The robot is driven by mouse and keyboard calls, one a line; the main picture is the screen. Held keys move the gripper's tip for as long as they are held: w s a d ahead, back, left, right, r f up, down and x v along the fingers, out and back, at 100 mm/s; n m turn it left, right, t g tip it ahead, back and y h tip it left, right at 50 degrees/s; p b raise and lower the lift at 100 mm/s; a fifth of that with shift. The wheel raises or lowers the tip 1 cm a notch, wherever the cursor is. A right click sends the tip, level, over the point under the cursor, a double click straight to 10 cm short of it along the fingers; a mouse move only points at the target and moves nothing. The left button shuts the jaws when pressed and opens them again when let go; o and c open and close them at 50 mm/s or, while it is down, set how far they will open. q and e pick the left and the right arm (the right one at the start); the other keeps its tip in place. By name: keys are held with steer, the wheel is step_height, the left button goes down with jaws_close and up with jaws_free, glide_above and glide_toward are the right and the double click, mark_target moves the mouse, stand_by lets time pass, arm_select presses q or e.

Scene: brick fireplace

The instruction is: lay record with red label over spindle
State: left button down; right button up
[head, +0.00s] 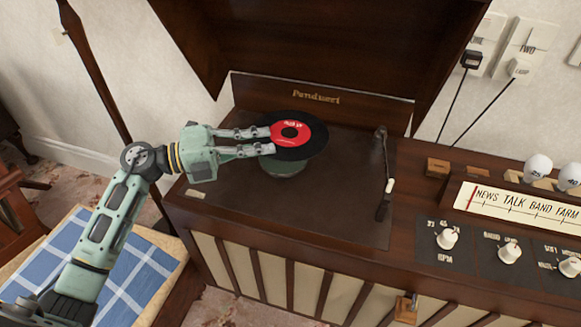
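The record with the red label (316,139) is a black disc lying about flat, label up. It is over the round green platter (284,170) on the record player's deck. I cannot tell whether the record touches the platter. The spindle is not clearly visible; the label's centre (289,132) looks dark. My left gripper (271,140) reaches in from the left. Its two fingers are apart, and both show over the record's left part, with the tips at the red label's left edge. My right gripper is not in view.
The tonearm (385,175) stands right of the platter. The raised dark lid (310,40) is behind the deck. Knobs (447,238) and a dial panel (520,208) are at the right. A blue checked cloth (120,265) lies at lower left.

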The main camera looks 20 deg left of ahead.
arm_select(q)
steer(key=shift+s+a+f, duration=0.2)
steer(key=shift+a+f, duration=0.1)
steer(key=shift+a, duration=0.4)
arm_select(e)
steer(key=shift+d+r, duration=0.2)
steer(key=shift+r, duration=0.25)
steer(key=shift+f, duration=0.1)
